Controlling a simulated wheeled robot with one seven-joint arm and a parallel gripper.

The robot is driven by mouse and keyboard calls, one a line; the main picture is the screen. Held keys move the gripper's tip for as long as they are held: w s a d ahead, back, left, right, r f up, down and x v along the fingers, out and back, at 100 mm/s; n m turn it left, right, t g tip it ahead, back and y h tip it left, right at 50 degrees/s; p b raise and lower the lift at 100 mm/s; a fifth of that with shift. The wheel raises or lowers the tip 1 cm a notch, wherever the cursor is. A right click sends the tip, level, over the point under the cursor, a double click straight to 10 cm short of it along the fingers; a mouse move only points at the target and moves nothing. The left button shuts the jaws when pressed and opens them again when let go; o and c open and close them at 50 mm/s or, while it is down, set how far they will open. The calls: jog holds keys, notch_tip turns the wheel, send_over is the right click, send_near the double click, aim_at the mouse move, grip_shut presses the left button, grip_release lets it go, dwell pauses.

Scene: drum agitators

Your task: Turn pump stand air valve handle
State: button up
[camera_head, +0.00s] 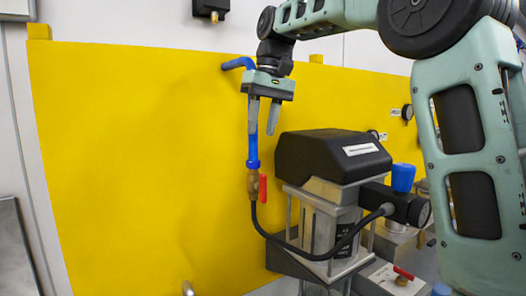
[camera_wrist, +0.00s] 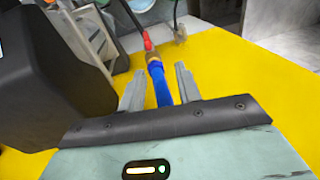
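The red valve handle (camera_head: 262,188) sits on a brass valve (camera_head: 252,186) at the lower end of a vertical blue pipe (camera_head: 253,150). It points roughly up and down, along the pipe. My gripper (camera_head: 263,130) is open, fingers pointing down, above the handle and in front of the pipe's upper part. In the wrist view the red handle (camera_wrist: 147,41) lies beyond the fingertips of my gripper (camera_wrist: 158,72), and the blue pipe (camera_wrist: 158,84) shows between the fingers. Nothing is held. Whether a finger touches the pipe I cannot tell.
A black-topped pump unit (camera_head: 320,155) stands right of the valve, with a blue knob (camera_head: 402,177). A black hose (camera_head: 300,250) runs from the valve to it. Another red handle (camera_head: 403,272) is at lower right. The yellow panel (camera_head: 130,170) is clear on the left.

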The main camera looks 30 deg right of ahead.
aim_at(263, 174)
jog(key=shift+g+h, duration=0.4)
jog(key=shift+h, duration=0.5)
notch_tip(263, 174, down, 15)
jog(key=p, duration=0.5)
jog(key=shift+w+d, duration=0.1)
grip_shut()
